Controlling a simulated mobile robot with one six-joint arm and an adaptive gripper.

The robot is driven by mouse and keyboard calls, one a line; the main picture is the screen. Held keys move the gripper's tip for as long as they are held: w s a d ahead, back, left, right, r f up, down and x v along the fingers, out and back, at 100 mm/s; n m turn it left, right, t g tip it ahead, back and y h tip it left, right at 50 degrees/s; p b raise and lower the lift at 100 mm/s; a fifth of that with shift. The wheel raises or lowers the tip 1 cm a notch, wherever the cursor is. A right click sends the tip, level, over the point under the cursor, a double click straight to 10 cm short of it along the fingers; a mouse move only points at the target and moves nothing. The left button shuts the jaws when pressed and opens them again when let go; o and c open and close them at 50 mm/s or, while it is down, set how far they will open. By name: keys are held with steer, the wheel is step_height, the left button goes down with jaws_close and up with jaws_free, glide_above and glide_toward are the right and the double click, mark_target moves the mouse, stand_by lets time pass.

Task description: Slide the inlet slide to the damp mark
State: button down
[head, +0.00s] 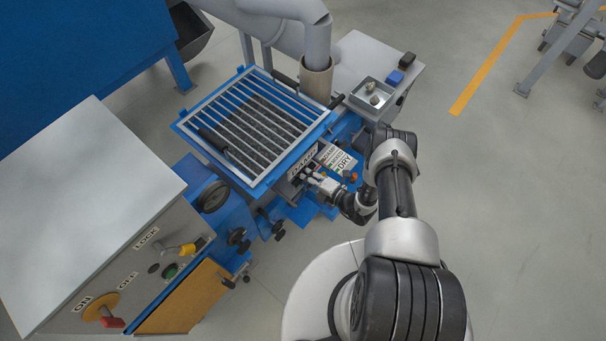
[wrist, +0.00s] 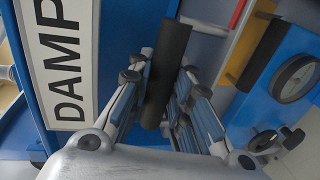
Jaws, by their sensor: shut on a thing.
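In the wrist view, my gripper (wrist: 165,100) is shut on a black round bar (wrist: 168,65), which looks like the handle of the inlet slide. The bar stands lengthwise between the two fingers. A white DAMP label (wrist: 62,65) is on the blue panel just left of the fingers. In the head view, my gripper (head: 308,173) is at the front of the blue hopper, close to the DAMP plate (head: 303,162). A DRY label (head: 345,162) is to the right. My gripper and arm partly hide the slide, so its exact position against the mark cannot be told.
A barred grate (head: 185,126) lies above the slide area. Black knobs (head: 238,237) stand out at lower left, beside a control cabinet (head: 90,190). A small tray with stones (head: 356,95) sits at upper right.

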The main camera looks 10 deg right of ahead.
steer(key=shift+w+f+b, duration=0.1)
steer(key=shift+b, duration=0.2)
steer(key=shift+w+a+b, duration=0.1)
steer(key=shift+w+b, duration=0.05)
steer(key=shift+b, duration=0.15)
steer(key=shift+a, duration=0.1)
steer(key=c, duration=1.4)
jaws_free()
steer(key=shift+c, duration=0.2)
